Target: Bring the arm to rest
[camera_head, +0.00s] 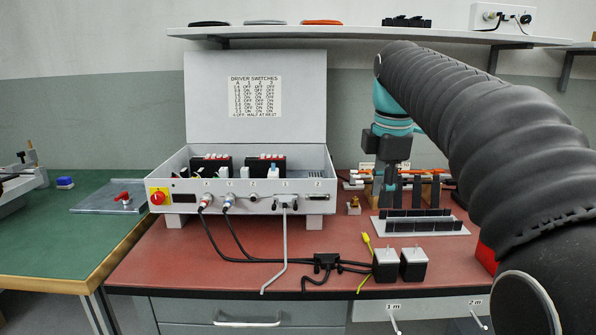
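My arm, in a ribbed black sleeve, comes in from the right edge, arches over the right of the bench and bends down at a teal wrist. My gripper (385,188) points down below its dark body, in front of the orange and white parts at the back right of the bench. Its fingertips are small and blend into what stands behind, so I cannot tell how far apart they are or whether anything is between them.
An open-lidded control box (172,218) stands on the red bench (190,262). A slotted grey rack (440,232), black blocks (386,267) and a thin yellow item (366,246) lie right of it. A shelf (300,31) runs above. The green table (60,235) is left.

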